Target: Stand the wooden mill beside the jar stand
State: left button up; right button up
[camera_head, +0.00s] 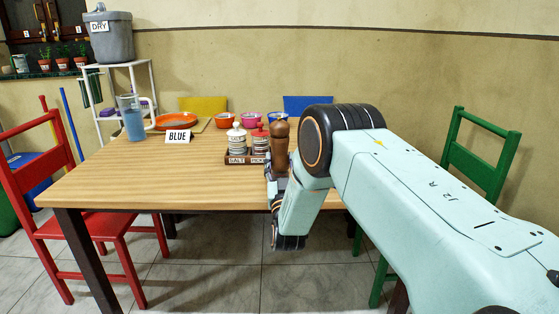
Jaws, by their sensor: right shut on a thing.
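The dark brown wooden mill (280,141) stands upright at the front half of the table, just right of the jar stand. The jar stand (240,159) is a dark wooden holder with labelled jars, one with a white top (237,138) and one with a red top (260,138). My right gripper (275,172) is shut on the lower part of the mill. My right arm covers the area right of the mill. Whether the mill's base touches the table is hidden by the gripper. My left gripper is not in view.
The wooden table (130,185) has free room on its left. A BLUE sign (178,136), a pitcher of blue liquid (133,122), an orange plate (177,120) and coloured bowls (251,120) stand farther back. Red (40,170), green (480,165), yellow and blue chairs surround it.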

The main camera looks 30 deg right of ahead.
jog(key=shift+w+d+f, duration=0.2)
jog(key=shift+w+f, duration=0.05)
jog(key=shift+f, duration=0.05)
jog(key=o, duration=0.9)
jog(key=shift+s, duration=0.1)
jog(key=o, duration=0.3)
jog(key=shift+s+a+r, duration=0.2)
jog(key=shift+s+r, duration=0.05)
jog(key=shift+o, duration=0.6)
jog(key=shift+w+d+f, duration=0.15)
jog(key=shift+f, duration=0.1)
jog(key=shift+s, duration=0.2)
pick_arm(q)
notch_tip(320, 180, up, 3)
jog(key=p, duration=0.2)
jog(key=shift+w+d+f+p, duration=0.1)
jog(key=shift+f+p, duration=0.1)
jog(key=shift+p, duration=0.1)
pick_arm(e)
jog(key=v, duration=1.1)
jog(key=shift+s+a, duration=0.3)
jog(key=shift+a, duration=0.05)
